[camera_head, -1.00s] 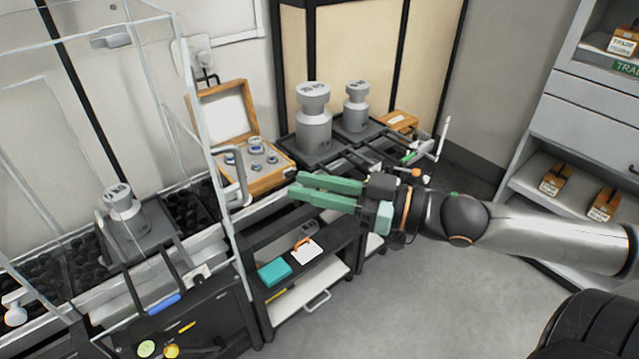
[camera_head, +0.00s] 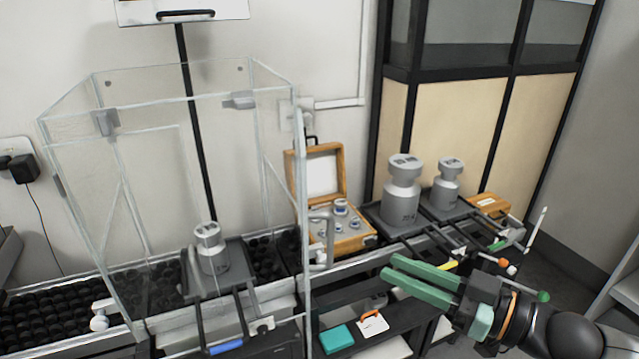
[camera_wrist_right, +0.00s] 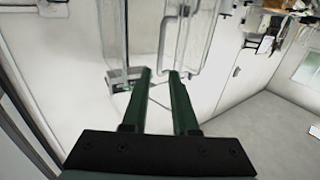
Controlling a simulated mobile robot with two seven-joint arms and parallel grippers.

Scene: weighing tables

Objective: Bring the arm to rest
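My right gripper (camera_head: 390,268) is at the lower right of the head view, its two green fingers pointing left. In the right wrist view, the fingers (camera_wrist_right: 160,75) are apart with nothing between them. In the head view it appears in front of the dark shelf unit below the bench, apart from the weights. My right arm comes in from the lower right corner. My left gripper is not in view.
A clear glass enclosure (camera_head: 75,190) surrounds a grey weight (camera_head: 211,250). To its right are an open wooden weight box (camera_head: 350,243) and two large grey weights (camera_head: 401,195) (camera_head: 447,185). A dark shelf below holds a teal block (camera_head: 336,339).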

